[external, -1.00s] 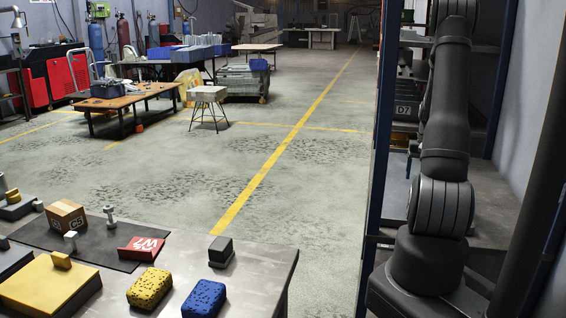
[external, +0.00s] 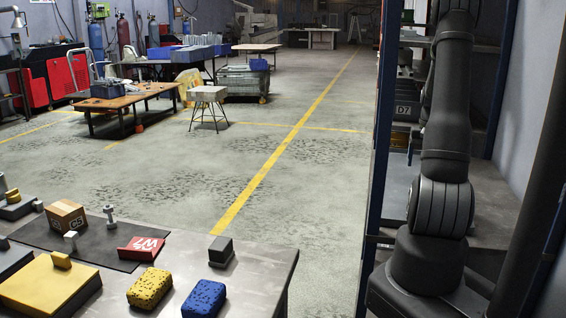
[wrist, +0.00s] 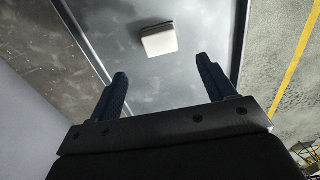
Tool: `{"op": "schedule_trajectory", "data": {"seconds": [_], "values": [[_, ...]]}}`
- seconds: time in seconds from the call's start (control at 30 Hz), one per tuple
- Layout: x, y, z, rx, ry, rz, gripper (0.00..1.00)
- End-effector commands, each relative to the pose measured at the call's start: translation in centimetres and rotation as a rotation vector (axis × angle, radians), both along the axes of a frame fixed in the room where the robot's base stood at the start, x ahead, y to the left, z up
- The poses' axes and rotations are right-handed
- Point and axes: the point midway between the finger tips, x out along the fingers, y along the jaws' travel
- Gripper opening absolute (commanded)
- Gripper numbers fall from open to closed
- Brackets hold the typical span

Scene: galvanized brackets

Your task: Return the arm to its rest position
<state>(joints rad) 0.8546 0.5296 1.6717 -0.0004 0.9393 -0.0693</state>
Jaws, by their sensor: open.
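My gripper (wrist: 162,66) shows in the wrist view with its two dark blue fingers spread wide apart and nothing between them. Beyond the fingertips is a smooth grey metal surface (wrist: 110,25) with a dark raised edge. A small pale block (wrist: 159,41) is on that surface, apart from the fingers. In the external view my arm rises at the right edge, and its upper end is cut off by the frame. I cannot make out the gripper clearly there.
A blue rack post (external: 377,150) stands just left of my arm, with shelves and a D7 bin (external: 403,111) behind. A workbench (external: 255,270) at lower left carries a yellow sponge (external: 149,288), a blue sponge (external: 204,299) and a cardboard box (external: 66,215). Open floor lies beyond.

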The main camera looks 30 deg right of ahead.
Motion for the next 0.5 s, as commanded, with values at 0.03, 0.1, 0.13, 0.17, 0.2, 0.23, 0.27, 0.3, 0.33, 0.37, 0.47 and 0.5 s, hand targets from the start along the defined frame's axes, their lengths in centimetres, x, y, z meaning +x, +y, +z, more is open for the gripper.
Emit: {"op": "schedule_trajectory", "data": {"seconds": [0.03,0.1,0.13,0.17,0.2,0.23,0.27,0.3,0.33,0.37,0.47,0.5], "values": [[-0.1,0.1,-1.0,0.004,0.004,0.0,0.76],[-0.1,0.1,-2.3,0.004,0.004,0.0,0.76],[-0.1,0.1,-2.9,0.006,0.004,0.0,0.76],[-0.1,0.1,-3.5,0.004,0.004,0.0,0.76],[-0.1,0.1,-4.3,0.005,0.005,0.0,0.76],[-0.1,0.1,-4.9,0.004,0.004,0.0,0.76],[-0.1,0.1,-5.5,0.004,0.004,0.0,0.76],[-0.1,0.1,-6.3,0.004,0.004,0.0,0.76],[-0.1,0.1,-6.8,0.004,0.004,0.0,0.76],[-0.1,0.1,-7.4,0.004,0.004,0.0,0.76],[-0.1,0.1,-9.2,0.004,0.004,0.0,0.76],[-0.1,0.1,-9.9,0.004,0.004,0.0,0.76]]}}
